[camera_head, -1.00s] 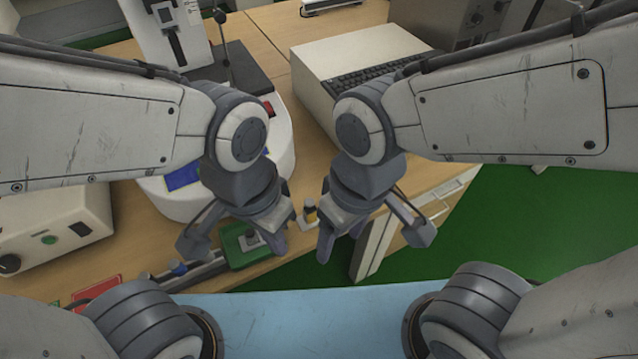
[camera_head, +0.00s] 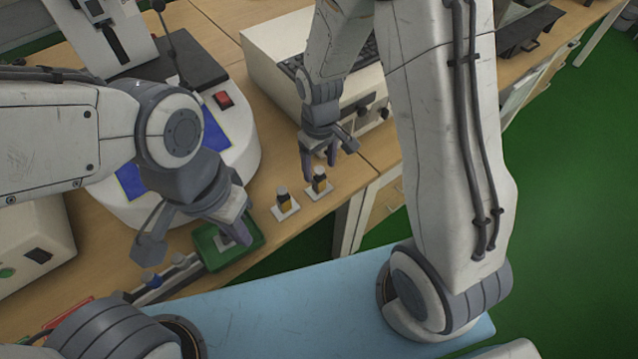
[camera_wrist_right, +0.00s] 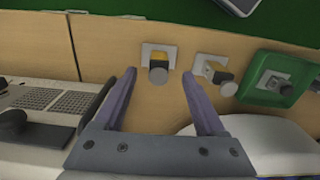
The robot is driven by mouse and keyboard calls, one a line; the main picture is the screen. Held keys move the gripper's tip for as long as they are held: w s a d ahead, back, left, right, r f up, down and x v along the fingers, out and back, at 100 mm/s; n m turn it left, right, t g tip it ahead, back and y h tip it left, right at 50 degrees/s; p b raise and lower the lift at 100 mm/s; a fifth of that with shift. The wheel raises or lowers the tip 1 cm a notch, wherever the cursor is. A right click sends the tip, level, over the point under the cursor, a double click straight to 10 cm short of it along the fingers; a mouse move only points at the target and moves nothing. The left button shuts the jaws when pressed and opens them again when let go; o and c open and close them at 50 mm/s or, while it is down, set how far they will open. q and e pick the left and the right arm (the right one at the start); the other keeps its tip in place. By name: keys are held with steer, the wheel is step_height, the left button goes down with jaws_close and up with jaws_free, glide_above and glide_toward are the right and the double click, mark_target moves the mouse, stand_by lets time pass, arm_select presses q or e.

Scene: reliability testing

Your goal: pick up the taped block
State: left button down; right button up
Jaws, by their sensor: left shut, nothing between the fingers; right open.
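Two small upright pieces with dark tops and yellow-orange bands stand on white pads: a left banded piece (camera_head: 283,200) and a right banded piece (camera_head: 319,181). I cannot tell for sure which is the taped block. My right gripper (camera_head: 320,164) is open and empty, just behind the right piece. In the right wrist view that piece (camera_wrist_right: 158,62) appears in line with the gap between the fingers (camera_wrist_right: 158,78), beyond the tips. The other piece (camera_wrist_right: 217,72) is to its right there. My left gripper (camera_head: 240,230) is shut and empty above the green tray, partly hiding it.
The green tray (camera_head: 257,243) holds a small grey piece, also seen in the right wrist view (camera_wrist_right: 283,86). A white machine with a blue panel (camera_head: 132,181) stands at left. A cream keyboard unit (camera_head: 262,72) is behind. The table's front edge lies near the pieces.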

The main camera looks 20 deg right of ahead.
mark_target(319, 177)
steer(key=shift+w+f, duration=0.2)
steer(key=shift+f, duration=2.85)
jaws_close()
